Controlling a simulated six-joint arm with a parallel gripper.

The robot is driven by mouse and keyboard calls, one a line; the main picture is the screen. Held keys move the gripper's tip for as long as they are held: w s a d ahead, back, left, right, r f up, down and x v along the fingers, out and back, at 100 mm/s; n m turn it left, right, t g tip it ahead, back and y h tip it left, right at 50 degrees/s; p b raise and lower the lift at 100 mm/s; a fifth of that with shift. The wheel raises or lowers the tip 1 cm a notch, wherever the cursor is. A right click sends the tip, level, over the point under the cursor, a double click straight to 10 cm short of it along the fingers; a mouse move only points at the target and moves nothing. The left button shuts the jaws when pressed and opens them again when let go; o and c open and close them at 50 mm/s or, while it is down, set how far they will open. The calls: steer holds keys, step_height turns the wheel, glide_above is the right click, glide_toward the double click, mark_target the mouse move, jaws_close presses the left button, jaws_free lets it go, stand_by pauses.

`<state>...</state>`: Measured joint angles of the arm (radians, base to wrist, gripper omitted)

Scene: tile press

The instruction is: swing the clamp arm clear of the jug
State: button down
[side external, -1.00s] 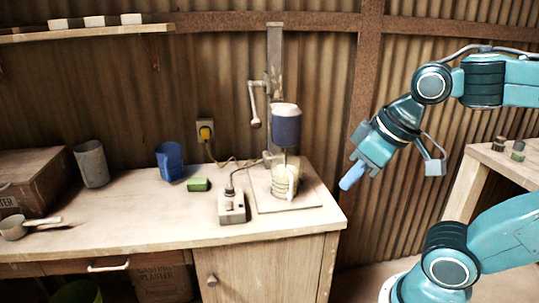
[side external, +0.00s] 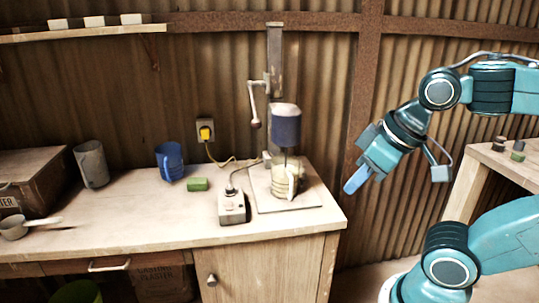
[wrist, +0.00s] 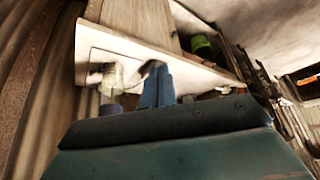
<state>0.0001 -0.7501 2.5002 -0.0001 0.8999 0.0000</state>
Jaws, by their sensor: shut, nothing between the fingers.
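A pale, see-through jug (side external: 286,180) stands on the press's base plate (side external: 262,203), under a dark blue cylindrical head (side external: 286,127) with a thin shaft reaching down into the jug. A crank handle (side external: 254,108) hangs at the left of the upright post (side external: 274,65). I cannot pick out the clamp arm for certain near the jug. My gripper (side external: 351,187) is shut and empty, right of the jug and apart from it, pointing down and left near the bench's right end. In the wrist view its blue fingers (wrist: 157,85) are together, with the jug (wrist: 112,75) left of them.
A grey control box (side external: 232,207), a green block (side external: 198,184), a blue mug (side external: 169,161) and a grey beaker (side external: 91,165) stand on the bench (side external: 130,222). A cable runs from the yellow plug (side external: 205,133). The space between my gripper and the jug looks clear.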

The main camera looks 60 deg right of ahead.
steer(key=c, duration=1.3)
jaws_free()
steer(key=shift+w+r, duration=0.1)
steer(key=shift+w, duration=0.05)
steer(key=shift+c, duration=0.2)
steer(key=w+d+n+g+h, duration=0.15)
steer(key=w+d+n, duration=0.25)
steer(key=w+d, duration=0.85)
steer(key=w+d+f+n+y, duration=0.1)
steer(key=w+d+f, duration=0.1)
steer(key=d, duration=0.5)
steer(key=w+d+f+n+y, duration=0.2)
steer(key=w+d+f, duration=0.1)
steer(key=d, duration=0.4)
steer(key=w+d+f+n+y, duration=0.1)
steer(key=w+d+f+n, duration=0.1)
steer(key=d, duration=0.5)
steer(key=shift+w+f+g+y, duration=0.35)
steer(key=shift+w+f+g, duration=0.1)
steer(key=shift+w+f, duration=0.3)
